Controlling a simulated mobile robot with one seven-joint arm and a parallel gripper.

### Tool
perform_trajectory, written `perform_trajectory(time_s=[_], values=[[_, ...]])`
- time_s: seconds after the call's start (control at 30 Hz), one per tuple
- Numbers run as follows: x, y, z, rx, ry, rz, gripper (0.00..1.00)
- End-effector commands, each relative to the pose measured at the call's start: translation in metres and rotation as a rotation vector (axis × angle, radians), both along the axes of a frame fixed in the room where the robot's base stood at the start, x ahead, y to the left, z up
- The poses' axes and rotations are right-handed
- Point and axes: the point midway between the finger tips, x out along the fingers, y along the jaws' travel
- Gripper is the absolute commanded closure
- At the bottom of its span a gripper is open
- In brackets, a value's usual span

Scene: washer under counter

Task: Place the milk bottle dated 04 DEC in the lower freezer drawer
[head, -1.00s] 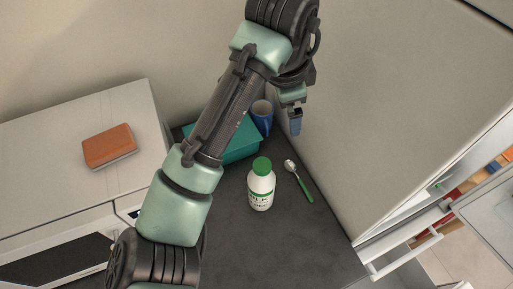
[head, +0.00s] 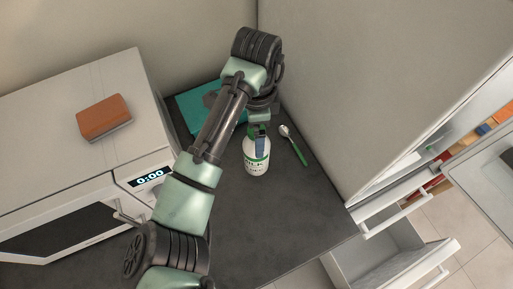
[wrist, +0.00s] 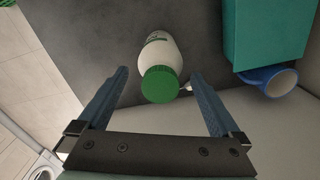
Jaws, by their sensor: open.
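The milk bottle (head: 254,167), white with a green cap and green label band, stands upright on the dark counter. Its date is too small to read. In the wrist view the bottle (wrist: 162,60) lies between and just beyond my fingertips, green cap towards me. My gripper (head: 261,143) is above the bottle, its blue fingers spread on either side of the cap in the wrist view (wrist: 158,76), with nothing held. An open white lower drawer (head: 387,262) shows at the bottom right of the head view; the part of its inside that shows looks empty.
A teal box (head: 190,108) and a blue mug (wrist: 270,80) stand behind the bottle. A green-handled spoon (head: 295,145) lies to its right, near the tall light panel (head: 370,90). A microwave (head: 75,170) with an orange-brown block (head: 104,117) on top stands left. Front counter is clear.

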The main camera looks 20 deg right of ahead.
Motion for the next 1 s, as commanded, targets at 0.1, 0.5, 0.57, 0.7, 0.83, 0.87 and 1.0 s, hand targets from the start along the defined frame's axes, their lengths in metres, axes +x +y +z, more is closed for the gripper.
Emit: perform_trajectory(time_s=[0.1, 0.5, 0.57, 0.7, 0.83, 0.87, 1.0], values=[[0.000, 0.001, -0.016, 0.002, 0.002, 0.001, 0.00], [0.000, 0.000, -0.029, 0.000, -0.001, 0.000, 0.07], [0.000, 0.000, -0.029, 0.000, -0.001, 0.000, 0.18], [0.000, 0.000, -0.029, 0.000, -0.001, 0.000, 0.43], [0.000, 0.000, -0.029, 0.000, -0.001, 0.000, 0.67], [0.000, 0.000, -0.029, 0.000, -0.001, 0.000, 0.72], [0.000, 0.000, -0.029, 0.000, -0.001, 0.000, 0.97]])
